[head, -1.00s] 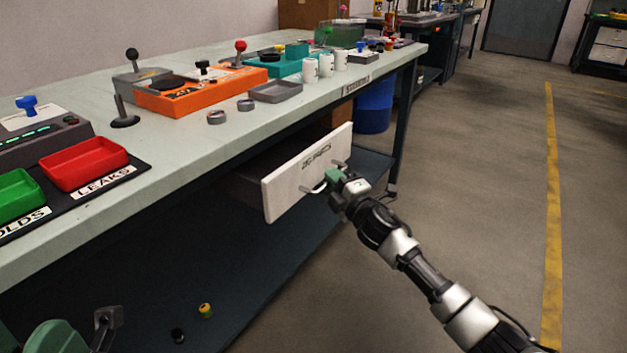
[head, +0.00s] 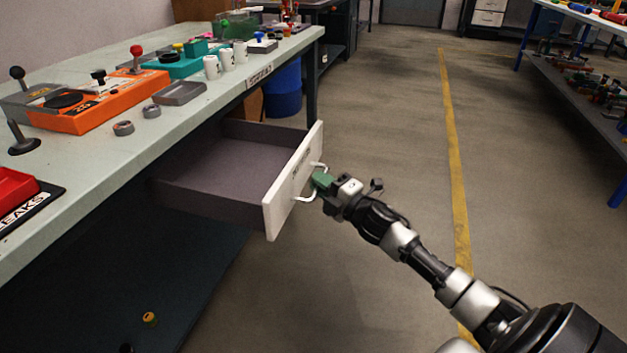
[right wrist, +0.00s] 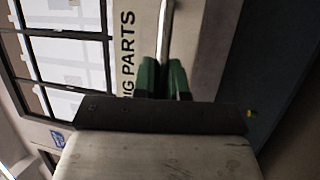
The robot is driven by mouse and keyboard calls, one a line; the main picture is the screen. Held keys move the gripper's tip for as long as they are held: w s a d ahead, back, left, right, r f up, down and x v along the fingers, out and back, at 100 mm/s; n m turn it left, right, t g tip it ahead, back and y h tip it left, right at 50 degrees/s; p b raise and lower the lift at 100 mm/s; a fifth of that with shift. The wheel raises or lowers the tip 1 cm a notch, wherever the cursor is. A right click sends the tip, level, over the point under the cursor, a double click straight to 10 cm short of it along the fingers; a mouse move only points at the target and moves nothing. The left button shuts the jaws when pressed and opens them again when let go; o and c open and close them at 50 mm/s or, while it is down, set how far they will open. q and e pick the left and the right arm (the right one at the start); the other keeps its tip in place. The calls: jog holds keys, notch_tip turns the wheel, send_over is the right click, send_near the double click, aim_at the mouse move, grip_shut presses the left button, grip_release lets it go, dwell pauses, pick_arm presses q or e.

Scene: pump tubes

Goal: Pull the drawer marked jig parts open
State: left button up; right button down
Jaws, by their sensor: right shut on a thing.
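The jig parts drawer (head: 222,178) stands well out from under the bench, and its grey inside shows empty in the head view. Its white front (head: 283,196) faces right. In the right wrist view the front (right wrist: 128,20) carries the lettering "IG PARTS", its first letter hidden. My right gripper (head: 318,182) is at the front with its green fingers shut on the drawer's handle (head: 305,197). In the right wrist view the fingers (right wrist: 163,78) close around the pale handle bar (right wrist: 165,40). My left gripper is out of view.
The bench top (head: 115,160) holds an orange control box (head: 100,103), white cups (head: 226,60) and a grey tray (head: 180,93). A blue bin (head: 283,92) stands behind the drawer. The floor (head: 390,140) to the right is clear, with a yellow line.

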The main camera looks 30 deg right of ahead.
jog(key=c, duration=1.2)
grip_release()
jog(key=p+v, duration=0.2)
jog(key=v, duration=0.9)
jog(key=shift+p, duration=0.3)
jog(key=shift+w, duration=0.1)
